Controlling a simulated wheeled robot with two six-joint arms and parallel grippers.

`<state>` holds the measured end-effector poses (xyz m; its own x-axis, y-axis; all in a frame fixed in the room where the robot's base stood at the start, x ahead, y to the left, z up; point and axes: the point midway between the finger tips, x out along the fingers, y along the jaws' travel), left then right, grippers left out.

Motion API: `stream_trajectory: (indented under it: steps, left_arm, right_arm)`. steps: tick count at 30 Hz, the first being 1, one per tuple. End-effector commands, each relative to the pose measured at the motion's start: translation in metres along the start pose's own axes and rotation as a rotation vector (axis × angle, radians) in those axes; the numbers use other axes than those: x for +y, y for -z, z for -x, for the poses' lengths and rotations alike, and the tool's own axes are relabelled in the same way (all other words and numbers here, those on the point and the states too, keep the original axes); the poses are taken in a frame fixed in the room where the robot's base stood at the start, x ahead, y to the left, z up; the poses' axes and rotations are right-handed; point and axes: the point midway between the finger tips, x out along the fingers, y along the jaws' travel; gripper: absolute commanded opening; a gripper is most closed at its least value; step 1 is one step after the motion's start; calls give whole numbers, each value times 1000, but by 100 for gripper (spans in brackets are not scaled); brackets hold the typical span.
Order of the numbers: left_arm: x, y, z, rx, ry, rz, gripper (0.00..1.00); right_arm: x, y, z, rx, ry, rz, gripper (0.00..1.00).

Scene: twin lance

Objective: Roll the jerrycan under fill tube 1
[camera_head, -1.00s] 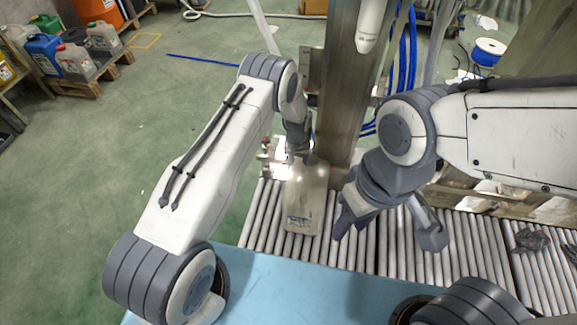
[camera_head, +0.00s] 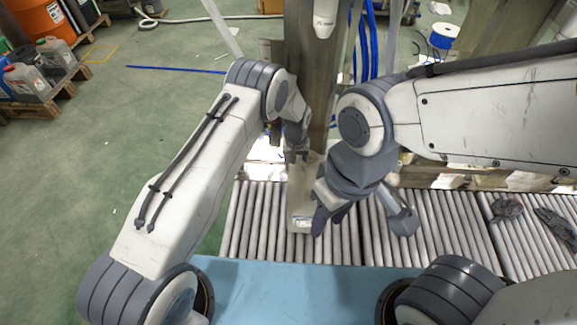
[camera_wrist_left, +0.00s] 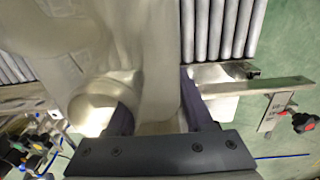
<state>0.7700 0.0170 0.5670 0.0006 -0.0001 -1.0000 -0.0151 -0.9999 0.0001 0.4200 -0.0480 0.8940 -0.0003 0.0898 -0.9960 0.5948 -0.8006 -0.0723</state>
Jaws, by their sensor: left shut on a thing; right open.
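The pale, translucent jerrycan (camera_head: 300,182) stands on the roller conveyor (camera_head: 345,235) in front of the steel post. My left gripper (camera_head: 297,150) is at its far upper end; its jaws are partly hidden in the head view. In the left wrist view, the left gripper (camera_wrist_left: 155,112) is shut on part of the jerrycan (camera_wrist_left: 160,60), with the round neck beside one finger. My right gripper (camera_head: 362,217) is open, and one finger overlaps the jerrycan's right side; contact is unclear. A white fill tube (camera_head: 324,16) hangs above; its number is unreadable.
The steel post (camera_head: 304,70) rises behind the jerrycan. A pale blue surface (camera_head: 290,290) lies at the near side. Dark gloves (camera_head: 507,209) lie on the rollers at the right. Rollers right of my right gripper are mostly bare.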

Motion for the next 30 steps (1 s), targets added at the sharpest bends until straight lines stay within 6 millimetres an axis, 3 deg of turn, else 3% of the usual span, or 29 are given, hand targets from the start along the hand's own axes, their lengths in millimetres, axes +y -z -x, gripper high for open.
stream_trajectory:
  steps: [14,15,17,26,30]
  left_arm:
    - [2,0,0,-1,0,1,0]
    - [2,0,0,-1,0,1,67]
    - [2,0,0,-1,0,0,87]
    - [2,-1,0,-1,1,0,87]
    - [2,0,12,0,0,0,87]
  right_arm:
    - [0,0,-1,0,0,0,41]
    - [0,0,-1,0,0,0,41]
    - [0,0,-1,0,0,0,41]
    - [0,0,-1,0,0,0,41]
    - [0,0,0,0,0,0,41]
